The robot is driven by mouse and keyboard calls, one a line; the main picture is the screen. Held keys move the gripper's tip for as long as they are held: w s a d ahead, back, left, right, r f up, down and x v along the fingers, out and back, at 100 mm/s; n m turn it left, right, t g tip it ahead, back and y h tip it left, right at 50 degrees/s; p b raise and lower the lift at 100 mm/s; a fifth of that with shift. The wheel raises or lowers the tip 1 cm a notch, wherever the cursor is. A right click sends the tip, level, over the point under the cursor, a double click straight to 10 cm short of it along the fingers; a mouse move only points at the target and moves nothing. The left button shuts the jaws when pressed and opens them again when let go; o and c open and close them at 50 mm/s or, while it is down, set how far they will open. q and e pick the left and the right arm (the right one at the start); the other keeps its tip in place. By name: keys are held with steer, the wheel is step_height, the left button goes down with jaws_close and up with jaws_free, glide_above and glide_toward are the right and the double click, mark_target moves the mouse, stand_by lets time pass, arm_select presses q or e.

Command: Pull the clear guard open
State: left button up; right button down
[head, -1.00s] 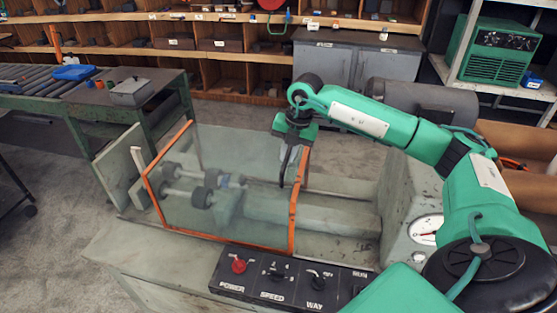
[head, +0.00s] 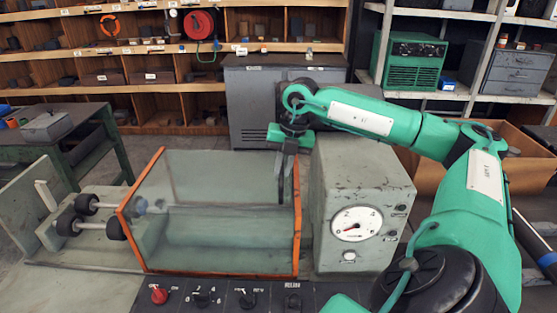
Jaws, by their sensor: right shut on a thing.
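The clear guard (head: 215,225) is a see-through box cover with orange edging on a grey machine bed. Its right edge stands close beside the grey gauge box (head: 345,175). Two shafts with dark wheels (head: 88,205) show at the guard's left side, mostly outside its left orange edge. My right gripper (head: 284,185) reaches down at the guard's upper right corner and is shut on the guard. The exact grip is small and dark, so the part held is hard to see. My left gripper is not in view.
A control panel with a red knob (head: 159,294) and several black knobs runs along the front. A green workbench (head: 70,140) stands at the back left. A grey cabinet (head: 255,100) and shelves are behind the machine.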

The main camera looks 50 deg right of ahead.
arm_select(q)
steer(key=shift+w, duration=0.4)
arm_select(e)
steer(key=c, duration=1.5)
jaws_free()
steer(key=shift+o, duration=0.2)
steer(key=shift+d+r, duration=0.1)
steer(key=shift+r, duration=0.2)
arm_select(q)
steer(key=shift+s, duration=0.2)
arm_select(e)
step_height(320, 180, up, 13)
steer(key=s+d, duration=0.1)
steer(key=s, duration=0.1)
steer(key=shift+d, duration=0.35)
